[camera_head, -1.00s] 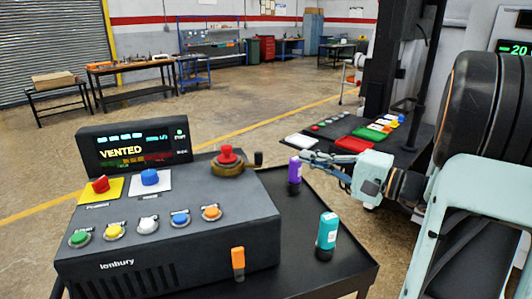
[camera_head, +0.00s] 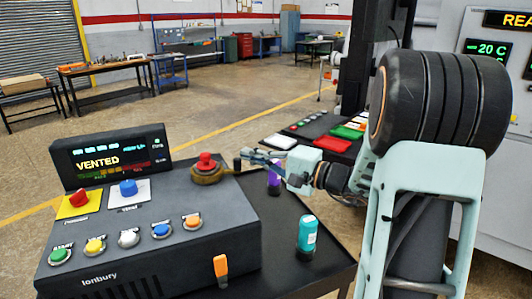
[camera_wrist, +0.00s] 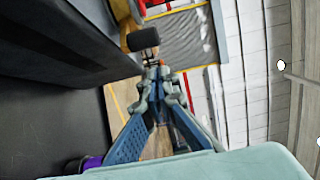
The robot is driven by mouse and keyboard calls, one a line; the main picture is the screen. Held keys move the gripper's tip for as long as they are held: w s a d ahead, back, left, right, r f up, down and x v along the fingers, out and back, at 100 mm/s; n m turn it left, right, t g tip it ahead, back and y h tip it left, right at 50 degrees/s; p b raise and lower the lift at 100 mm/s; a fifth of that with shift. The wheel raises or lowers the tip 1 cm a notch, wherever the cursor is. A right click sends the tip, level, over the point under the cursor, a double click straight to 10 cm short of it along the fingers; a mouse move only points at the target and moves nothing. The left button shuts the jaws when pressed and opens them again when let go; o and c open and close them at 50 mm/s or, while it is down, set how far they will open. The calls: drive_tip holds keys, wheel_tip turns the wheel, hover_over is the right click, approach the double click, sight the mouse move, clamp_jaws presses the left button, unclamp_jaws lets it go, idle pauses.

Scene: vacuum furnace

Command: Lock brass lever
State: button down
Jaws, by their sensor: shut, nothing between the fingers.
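A brass-coloured round base (camera_head: 208,176) with a red knob (camera_head: 207,160) on top sits at the back right corner of the grey control box. A black knob (camera_head: 238,163) stands out at its right side. This black knob also shows in the wrist view (camera_wrist: 143,39), beside a brass-yellow part (camera_wrist: 124,36). My gripper (camera_head: 246,155) is shut and empty, pointing left, with its tips close to the black knob. In the wrist view my fingertips (camera_wrist: 152,68) are just below the knob in the picture; I cannot tell whether they touch it.
The control box (camera_head: 150,245) reads VENTED and carries several coloured buttons. A purple bottle (camera_head: 274,184) stands partly behind my gripper. A teal bottle (camera_head: 307,236) and an orange-capped item (camera_head: 221,267) are nearer. A second table with coloured trays (camera_head: 347,133) is behind.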

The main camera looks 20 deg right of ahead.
drive_tip(key=shift+s+a+r, duration=0.1)
drive_tip(key=shift+s+a, duration=0.2)
drive_tip(key=shift+s, duration=0.4)
drive_tip(key=shift+s+a, duration=0.3)
drive_tip(key=shift+s, duration=0.35)
